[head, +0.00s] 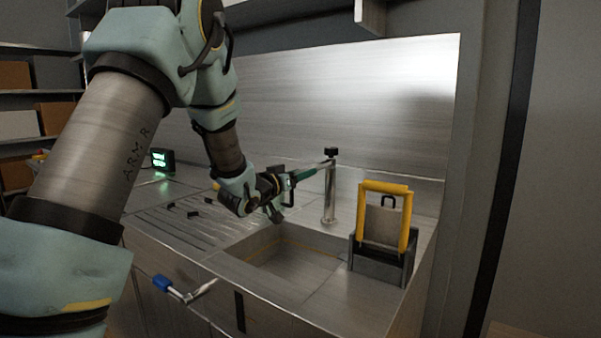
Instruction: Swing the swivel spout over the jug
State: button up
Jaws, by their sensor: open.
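The tap is a steel post (330,196) with a black cap behind the sink. Its swivel spout (318,167) runs left and slightly down from the top of the post, with a teal section (303,175) towards its end. My gripper (284,187) is open at the spout's outer end, left of the post. Whether its fingers are around the spout or touching it cannot be told at this size. I cannot make out a jug for certain.
The sink basin (290,255) lies below the gripper. A grey holder with a yellow frame (404,235) stands at its right. The ribbed drainer (180,225) holds small dark pieces. A blue-ended lever (168,284) sticks out in front. A lit green display (162,160) stands back left.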

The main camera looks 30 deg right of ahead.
grip_shut()
dwell(0.4)
